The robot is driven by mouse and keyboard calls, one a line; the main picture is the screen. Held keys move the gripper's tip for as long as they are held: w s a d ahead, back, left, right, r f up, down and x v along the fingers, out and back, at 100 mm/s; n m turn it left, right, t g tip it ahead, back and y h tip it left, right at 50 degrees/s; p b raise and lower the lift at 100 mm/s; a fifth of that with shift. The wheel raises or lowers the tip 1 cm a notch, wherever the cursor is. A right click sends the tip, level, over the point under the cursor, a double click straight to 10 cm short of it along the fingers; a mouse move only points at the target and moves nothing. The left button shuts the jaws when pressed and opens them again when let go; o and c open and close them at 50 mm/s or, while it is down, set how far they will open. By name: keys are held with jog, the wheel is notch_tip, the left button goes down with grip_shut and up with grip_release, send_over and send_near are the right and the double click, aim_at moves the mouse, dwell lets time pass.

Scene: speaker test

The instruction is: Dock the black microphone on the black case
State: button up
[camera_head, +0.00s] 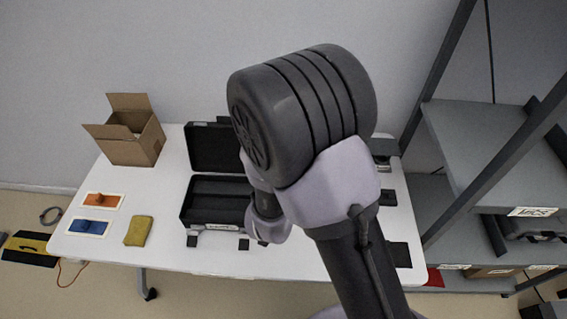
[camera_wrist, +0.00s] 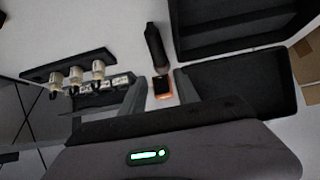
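The black case (camera_head: 215,206) stands open on the white table in the head view, its lid (camera_head: 213,148) raised at the back. In the wrist view the case's compartmented base (camera_wrist: 245,28) is at the top right and the dark lid (camera_wrist: 245,80) below it. A dark elongated object (camera_wrist: 155,45), seemingly the black microphone, lies on the table beside the case in the wrist view. My gripper (camera_wrist: 160,87) has its two fingers apart, with a small black and orange item (camera_wrist: 163,86) showing between them; contact cannot be told. My arm hides the fingers and microphone in the head view.
An open cardboard box (camera_head: 130,137), orange (camera_head: 102,200) and blue (camera_head: 89,227) panels and a yellow cloth-like item (camera_head: 139,231) are left of the case. A grey shelf (camera_head: 480,140) stands right. A dark strip with pale cylindrical parts (camera_wrist: 75,75) is left in the wrist view.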

jog(key=b+x, duration=0.2)
jog(key=x, duration=0.7)
jog(key=shift+w+f+b, duration=0.1)
jog(key=shift+f+b, duration=0.15)
jog(key=shift+b, duration=0.1)
jog(key=b+x, duration=0.1)
jog(key=x, duration=0.2)
jog(key=b+x, duration=0.1)
jog(key=x, duration=0.2)
jog(key=shift+w+d+r, duration=0.1)
jog(key=shift+w+r, duration=0.15)
jog(key=shift+r, duration=0.1)
grip_shut()
